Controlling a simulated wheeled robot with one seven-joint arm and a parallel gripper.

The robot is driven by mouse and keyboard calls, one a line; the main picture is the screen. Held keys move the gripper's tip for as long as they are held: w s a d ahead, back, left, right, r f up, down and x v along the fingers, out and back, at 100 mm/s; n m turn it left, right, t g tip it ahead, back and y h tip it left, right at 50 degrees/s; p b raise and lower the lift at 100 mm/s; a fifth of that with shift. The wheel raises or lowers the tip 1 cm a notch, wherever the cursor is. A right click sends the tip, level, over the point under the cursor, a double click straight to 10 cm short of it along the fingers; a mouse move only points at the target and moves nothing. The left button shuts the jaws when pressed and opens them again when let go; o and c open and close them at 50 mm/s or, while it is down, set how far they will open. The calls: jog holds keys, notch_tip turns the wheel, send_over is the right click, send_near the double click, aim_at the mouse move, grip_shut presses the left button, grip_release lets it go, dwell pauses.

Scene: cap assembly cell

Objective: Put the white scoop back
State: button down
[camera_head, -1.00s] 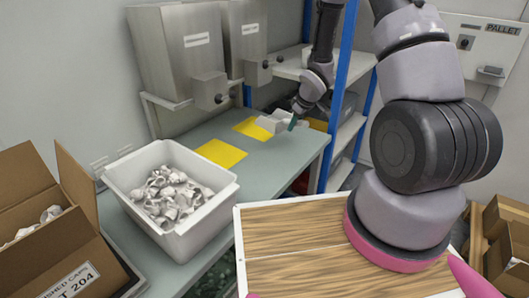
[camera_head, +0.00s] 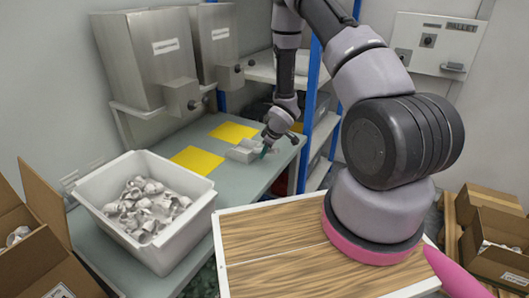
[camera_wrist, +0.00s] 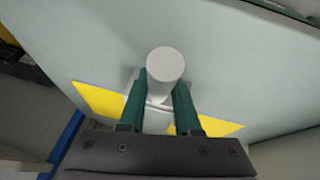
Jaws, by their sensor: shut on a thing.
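My gripper (camera_head: 267,148) has green fingers shut on the white scoop (camera_head: 243,152). In the head view the scoop is at or just above the grey-green table, to the right of the near yellow mat (camera_head: 194,160) and in front of the far yellow mat (camera_head: 233,131). I cannot tell whether it touches the table. In the wrist view the scoop's round white part (camera_wrist: 165,64) stands between and beyond the two fingers (camera_wrist: 160,100). Part of the scoop is hidden behind the fingers and gripper body.
A white bin (camera_head: 150,250) of pale caps stands on the table (camera_head: 250,183) at left. Steel dispensers (camera_head: 150,62) are behind the table. A blue-posted shelf (camera_head: 322,100) stands close beyond my gripper. Cardboard boxes (camera_head: 495,250) are at right.

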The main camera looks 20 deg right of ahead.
jog(key=c, duration=0.6)
grip_release()
jog(key=v, duration=1.2)
jog(key=shift+r, duration=0.15)
jog(key=s+d+r+m+t+h, duration=0.1)
jog(key=d+r+m, duration=0.1)
jog(key=r, duration=0.6)
jog(key=s+d+r+m+h, duration=0.1)
jog(key=s+r+m, duration=0.15)
jog(key=r, duration=0.55)
jog(key=s+d+r+m+t+h, duration=0.1)
jog(key=d+r+m, duration=0.15)
jog(key=r, duration=0.65)
jog(key=s+a+r+m+y, duration=0.1)
jog(key=s+a+r+m, duration=0.1)
jog(key=s+r, duration=0.5)
jog(key=s+a+r+m+y, duration=0.1)
jog(key=s+a+r+m, duration=0.2)
jog(key=s, duration=1)
notch_tip(320, 180, up, 5)
jog(key=shift+a+f+m+y, duration=0.1)
jog(key=shift+a+m+y, duration=0.25)
jog(key=shift+m, duration=0.85)
